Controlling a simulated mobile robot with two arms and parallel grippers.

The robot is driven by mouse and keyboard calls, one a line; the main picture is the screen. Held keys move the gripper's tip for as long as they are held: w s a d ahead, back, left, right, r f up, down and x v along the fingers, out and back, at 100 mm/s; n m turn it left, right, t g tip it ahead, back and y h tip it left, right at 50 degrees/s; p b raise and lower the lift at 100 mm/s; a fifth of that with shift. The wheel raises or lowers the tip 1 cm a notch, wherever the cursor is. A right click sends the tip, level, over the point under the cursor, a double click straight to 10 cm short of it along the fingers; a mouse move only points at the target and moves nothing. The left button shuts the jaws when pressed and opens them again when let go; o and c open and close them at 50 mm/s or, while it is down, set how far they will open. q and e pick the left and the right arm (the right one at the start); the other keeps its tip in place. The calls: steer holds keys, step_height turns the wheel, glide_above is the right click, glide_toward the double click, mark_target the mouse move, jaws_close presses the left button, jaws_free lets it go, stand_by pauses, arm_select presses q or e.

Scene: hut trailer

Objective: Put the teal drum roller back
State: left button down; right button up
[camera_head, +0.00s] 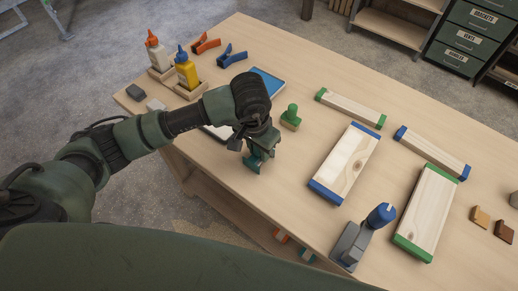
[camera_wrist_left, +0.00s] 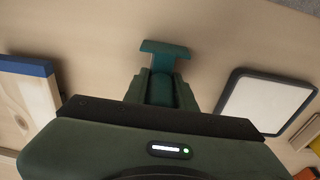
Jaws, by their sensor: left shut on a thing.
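My left gripper (camera_head: 254,162) is over the table near its front edge. It is shut on the teal drum roller, of which a teal part (camera_head: 252,165) shows below the jaws in the head view. In the left wrist view the teal roller (camera_wrist_left: 165,48) shows as a T-shaped end beyond the fingers, over bare wood. The rest of it is hidden by the fingers. I cannot tell whether it touches the table. My right gripper is not in view.
A green-knobbed block (camera_head: 291,117) stands right of my gripper. Glue bottles (camera_head: 186,72) stand back left. Bare wood surrounds the gripper's front right.

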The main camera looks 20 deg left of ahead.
arm_select(q)
steer(key=c, duration=1.1)
jaws_free()
steer(key=shift+c, duration=0.2)
steer(key=shift+r+p, duration=0.25)
steer(key=shift+p, duration=0.2)
steer(key=r+b, duration=0.1)
steer(key=r, duration=0.2)
steer(key=r+b, duration=0.1)
steer(key=r, duration=0.2)
steer(key=s+r+b, duration=0.1)
steer(key=r+b, duration=0.1)
steer(key=r, duration=0.2)
steer(key=shift+a+r, duration=0.1)
steer(key=shift+a, duration=0.1)
steer(key=shift+s+r, duration=0.2)
steer(key=shift+r, duration=0.55)
